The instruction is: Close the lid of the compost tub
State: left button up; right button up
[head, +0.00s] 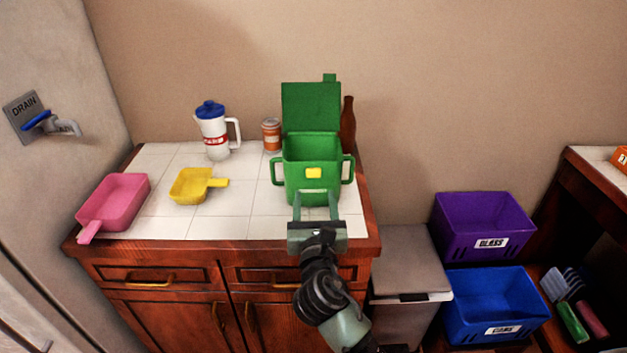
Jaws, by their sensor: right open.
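The compost tub (311,178) is a green bucket with side handles and a yellow patch on its front. It stands upright on the white tiled counter, near its right end. Its green lid (311,108) stands up open at the back, with a small tab on top. My right gripper (316,200) is open, its two fingers apart in front of the tub's lower front. I cannot tell whether the fingertips touch the tub. Nothing shows between the fingers except the tub's front. My left gripper is not in view.
A white pitcher with a blue lid (215,133), an orange can (271,135) and a brown bottle (348,122) stand near the tub. Pink (114,201) and yellow (190,185) scoops lie left. Purple (482,226) and blue (493,304) bins are at right. The front counter tiles are clear.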

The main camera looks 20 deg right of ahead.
aim_at(314, 174)
jog(key=x, duration=0.7)
jog(key=shift+w+d, duration=0.15)
jog(key=shift+w, duration=0.05)
grip_shut()
dwell(1.2)
